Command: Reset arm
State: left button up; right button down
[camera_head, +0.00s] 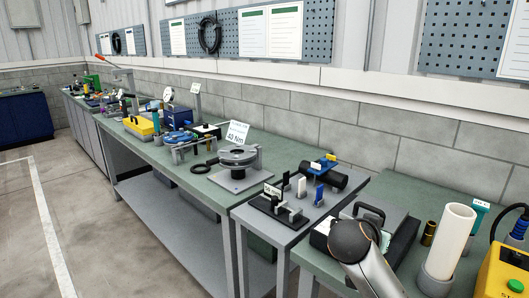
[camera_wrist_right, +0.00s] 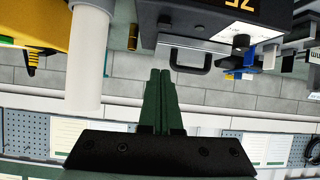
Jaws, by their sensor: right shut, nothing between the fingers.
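My right gripper (camera_wrist_right: 160,74) shows in the right wrist view, its two green fingers pressed together with nothing between them. That view is upside down, with the wall low in the picture and bench items at the top. The fingers point toward a dark case with a handle (camera_wrist_right: 190,66), and I cannot tell the distance. In the head view a grey arm link with a dark round joint (camera_head: 355,240), which looks like my right arm, stands in front of the right bench. The right fingers do not show there. My left gripper is in neither view.
A white upright cylinder (camera_head: 449,240) and a yellow box (camera_head: 503,270) stand on the right bench. They also show in the wrist view as the cylinder (camera_wrist_right: 89,60) and box (camera_wrist_right: 30,22). A round metal fixture (camera_head: 238,156) sits on the middle bench. The floor (camera_head: 110,240) at left is clear.

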jog(key=s+a+f+n+g+y, duration=0.1)
jog(key=s+a+f+n+y, duration=0.2)
jog(key=s+f, duration=0.5)
jog(key=s+a+f+n+g+y, duration=0.1)
jog(key=s+a+f+n+y, duration=0.3)
jog(key=f, duration=0.6)
jog(key=s+a+f+n+g+y, duration=0.1)
jog(key=s+f+n, duration=0.15)
jog(key=s, duration=0.75)
jog(key=s+a+f+n+g+y, duration=0.1)
jog(key=s+f+n+g, duration=0.15)
jog(key=s, duration=0.75)
jog(key=w+a+f+t+y, duration=0.1)
jog(key=w+a+f+t, duration=0.1)
jog(key=f, duration=0.3)
jog(key=w+a+f+m+t+y, duration=0.1)
jog(key=w+a+f+t, duration=0.1)
jog(key=f+t, duration=0.2)
jog(key=shift+w+a+f, duration=0.3)
jog(key=shift+a+f, duration=0.05)
jog(key=shift+f, duration=0.7)
